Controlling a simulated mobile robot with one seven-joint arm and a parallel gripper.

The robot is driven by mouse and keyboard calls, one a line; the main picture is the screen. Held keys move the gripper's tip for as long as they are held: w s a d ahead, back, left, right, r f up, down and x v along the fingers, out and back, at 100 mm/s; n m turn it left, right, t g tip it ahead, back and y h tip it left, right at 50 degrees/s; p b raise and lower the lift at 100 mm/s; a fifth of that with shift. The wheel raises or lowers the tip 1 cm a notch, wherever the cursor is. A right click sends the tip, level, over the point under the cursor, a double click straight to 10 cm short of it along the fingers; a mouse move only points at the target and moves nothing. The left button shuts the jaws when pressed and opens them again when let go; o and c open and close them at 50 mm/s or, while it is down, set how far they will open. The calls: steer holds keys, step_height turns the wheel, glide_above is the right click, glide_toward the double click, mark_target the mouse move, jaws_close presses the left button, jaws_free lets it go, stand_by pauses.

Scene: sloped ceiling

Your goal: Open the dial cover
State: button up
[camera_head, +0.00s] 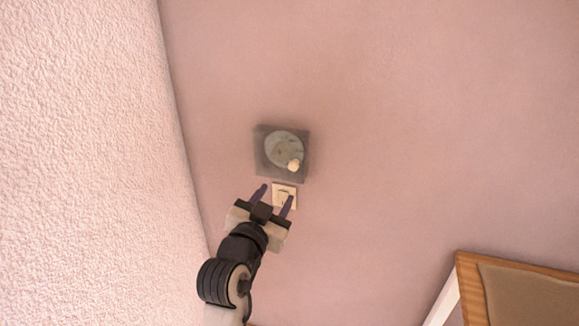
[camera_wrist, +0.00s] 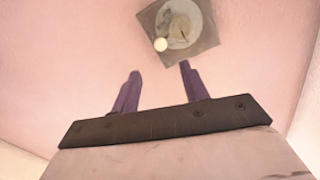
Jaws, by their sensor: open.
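The dial (camera_head: 285,147) is a pale round face on a grey square plate on the pink wall, under what looks like a see-through cover (camera_head: 266,168). A small pale knob (camera_head: 295,164) sits at its lower right. I cannot tell how the cover is hinged. My gripper (camera_head: 275,194) is open and empty, below the dial and apart from it. In the wrist view, the dial (camera_wrist: 183,25) and the knob (camera_wrist: 160,44) show beyond the two purple fingers (camera_wrist: 160,72). The cover looks shut.
A rough pale wall (camera_head: 90,140) runs along the left. A wood-framed panel (camera_head: 520,292) is at the lower right. The wall right of the dial is bare.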

mark_target(292, 167)
steer(key=p+x, duration=0.3)
steer(key=x, duration=0.6)
steer(key=shift+w+d+r, duration=0.1)
steer(key=shift+w, duration=0.25)
steer(key=shift+w+d+p, duration=0.2)
steer(key=shift+w+p, duration=0.15)
steer(key=shift+w, duration=0.3)
jaws_close()
